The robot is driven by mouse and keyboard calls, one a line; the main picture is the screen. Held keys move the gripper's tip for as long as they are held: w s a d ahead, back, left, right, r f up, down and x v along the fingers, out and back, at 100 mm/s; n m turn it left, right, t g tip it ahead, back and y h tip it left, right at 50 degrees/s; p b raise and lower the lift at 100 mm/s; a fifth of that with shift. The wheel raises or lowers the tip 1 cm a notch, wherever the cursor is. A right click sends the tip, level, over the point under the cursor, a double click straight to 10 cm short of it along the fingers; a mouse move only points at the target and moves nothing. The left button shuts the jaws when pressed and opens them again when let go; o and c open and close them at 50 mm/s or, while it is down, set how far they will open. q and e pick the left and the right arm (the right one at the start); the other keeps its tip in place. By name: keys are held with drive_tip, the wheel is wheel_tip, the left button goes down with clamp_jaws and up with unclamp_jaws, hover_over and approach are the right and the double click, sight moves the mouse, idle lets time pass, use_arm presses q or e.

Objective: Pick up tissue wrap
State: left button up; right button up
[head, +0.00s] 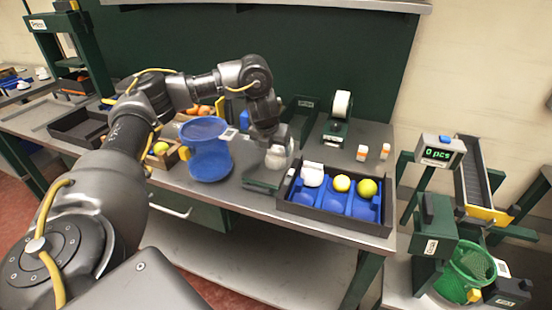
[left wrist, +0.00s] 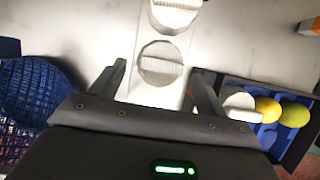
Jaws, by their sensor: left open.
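A white, rounded tissue wrap (head: 277,158) shows under my left gripper (head: 272,146) in the head view, by a low dark green stand (head: 262,182). In the left wrist view, a pale strip with round, ridged white pieces, seemingly tissue wrap (left wrist: 161,66), lies beyond and between the two spread fingers of my left gripper (left wrist: 158,76). The gripper is open; I cannot tell whether the fingers touch anything. My right gripper is not in view.
Right of the gripper is a black tray (head: 334,220) with blue cups, a white-wrapped piece (head: 312,174) and two yellow-green fruits (head: 367,188). A blue basket (head: 208,160) stands to the left. A white roll on a holder (head: 341,104) and small bottles (head: 362,153) stand behind.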

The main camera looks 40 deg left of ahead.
sight(277, 151)
use_arm(q)
drive_tip(key=shift+w+f, duration=0.1)
drive_tip(key=shift+f, duration=0.1)
drive_tip(key=x, duration=0.4)
drive_tip(key=shift+w+a+f, duration=0.1)
drive_tip(key=shift+w+f, duration=0.1)
drive_tip(key=shift+w, duration=0.2)
drive_tip(key=c, duration=0.7)
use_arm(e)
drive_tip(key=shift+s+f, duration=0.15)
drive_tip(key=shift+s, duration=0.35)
use_arm(q)
drive_tip(key=shift+r, duration=0.1)
drive_tip(key=shift+r+b, duration=0.45)
drive_tip(key=shift+r, duration=0.1)
drive_tip(key=s+d+r+p, duration=0.1)
drive_tip(key=s+r, duration=0.3)
drive_tip(key=s+d+r+p, duration=0.1)
drive_tip(key=s+d+r, duration=0.1)
drive_tip(key=s, duration=0.3)
drive_tip(key=s+d+r+p, duration=0.1)
drive_tip(key=s+r+p, duration=0.1)
drive_tip(key=s+r, duration=0.2)
drive_tip(key=shift+v, duration=0.9)
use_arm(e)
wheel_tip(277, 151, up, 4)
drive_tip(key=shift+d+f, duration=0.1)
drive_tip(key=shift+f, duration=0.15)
